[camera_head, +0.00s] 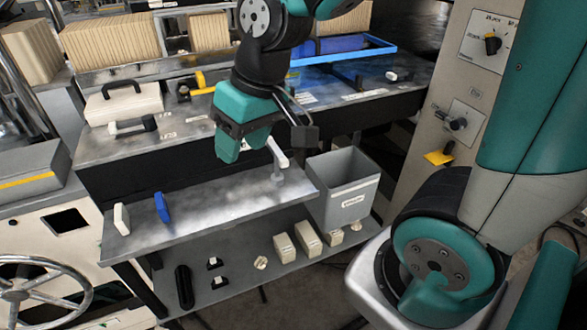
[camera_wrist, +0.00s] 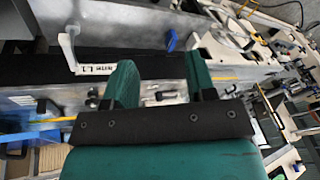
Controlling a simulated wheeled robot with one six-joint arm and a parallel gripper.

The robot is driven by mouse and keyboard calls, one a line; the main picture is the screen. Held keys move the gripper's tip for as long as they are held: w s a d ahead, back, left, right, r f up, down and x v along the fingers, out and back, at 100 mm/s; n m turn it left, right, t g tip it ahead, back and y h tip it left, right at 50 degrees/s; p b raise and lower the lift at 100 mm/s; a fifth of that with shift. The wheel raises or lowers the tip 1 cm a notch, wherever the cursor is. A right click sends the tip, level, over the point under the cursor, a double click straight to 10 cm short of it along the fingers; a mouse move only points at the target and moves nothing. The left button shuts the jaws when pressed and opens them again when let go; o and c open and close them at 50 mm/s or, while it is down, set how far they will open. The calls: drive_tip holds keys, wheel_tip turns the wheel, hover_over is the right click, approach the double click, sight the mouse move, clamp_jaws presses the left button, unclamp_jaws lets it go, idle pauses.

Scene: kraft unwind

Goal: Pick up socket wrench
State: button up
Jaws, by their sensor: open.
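My gripper (camera_head: 262,146) hangs over the right half of the shelf top, above its surface. It also shows in the wrist view (camera_wrist: 161,82), with its two teal fingers apart and nothing between them. A pale T-shaped handle on a short post (camera_head: 277,153) stands on the shelf top below and beside the gripper. A similar white upright piece (camera_wrist: 68,48) shows left of the fingers in the wrist view. I cannot tell for certain which piece is the socket wrench. A black-handled pale tool (camera_head: 132,126) lies on the bench behind.
The metal shelf top (camera_head: 210,202) also carries a blue piece (camera_head: 161,207) and a white piece (camera_head: 121,218) at the left. A grey bin (camera_head: 343,190) stands at its right. A lower shelf (camera_head: 235,285) holds several small blocks. The shelf top's middle is clear.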

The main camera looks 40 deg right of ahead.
drive_tip(key=w+d+f+m+t+h, duration=0.1)
drive_tip(key=w+d+f+m+h, duration=0.15)
drive_tip(key=w+d, duration=0.4)
drive_tip(key=w+d+f+m+t+h, duration=0.1)
drive_tip(key=w+d+f+m, duration=0.2)
drive_tip(key=d, duration=0.6)
drive_tip(key=p, duration=0.2)
hover_over(276, 149)
drive_tip(key=s, duration=0.2)
drive_tip(key=f, duration=0.8)
drive_tip(key=shift+w+a+f, duration=0.25)
drive_tip(key=shift+a+f, duration=0.05)
drive_tip(key=shift+f, duration=0.05)
drive_tip(key=shift+s+p+x, duration=0.15)
drive_tip(key=shift+p+x, duration=0.5)
drive_tip(key=shift+x, duration=0.9)
drive_tip(key=shift+s+p+x, duration=0.1)
drive_tip(key=shift+p+x, duration=0.55)
drive_tip(key=shift+x, duration=0.9)
drive_tip(key=shift+d+f, duration=0.1)
drive_tip(key=shift+d, duration=0.05)
clamp_jaws()
